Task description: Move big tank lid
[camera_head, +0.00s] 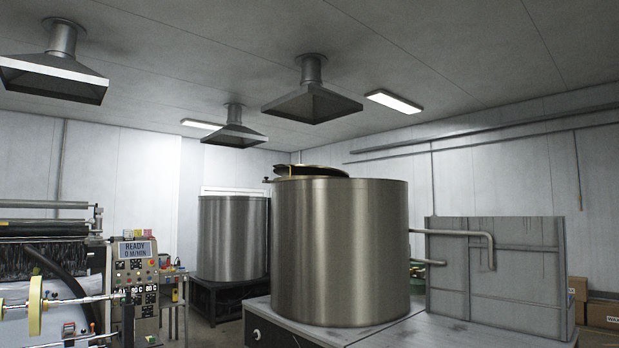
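The big tank (340,252) is a brushed-steel cylinder standing on a grey platform right of the middle. Its lid (318,171) shows as a thin dark disc with a brassy edge, seen almost edge-on at the tank's top left. The lid looks slightly tilted and rises a little above the rim. A small yellow upright piece shows by its left end. My camera is below the rim, so the tank's opening and most of the lid are hidden. My gripper is not in view.
A second steel tank (232,238) stands behind on a dark frame. A coating machine with a control panel (136,272) is at the left. A grey metal box (498,270) with a pipe (455,233) stands right of the big tank. Extraction hoods (312,104) hang overhead.

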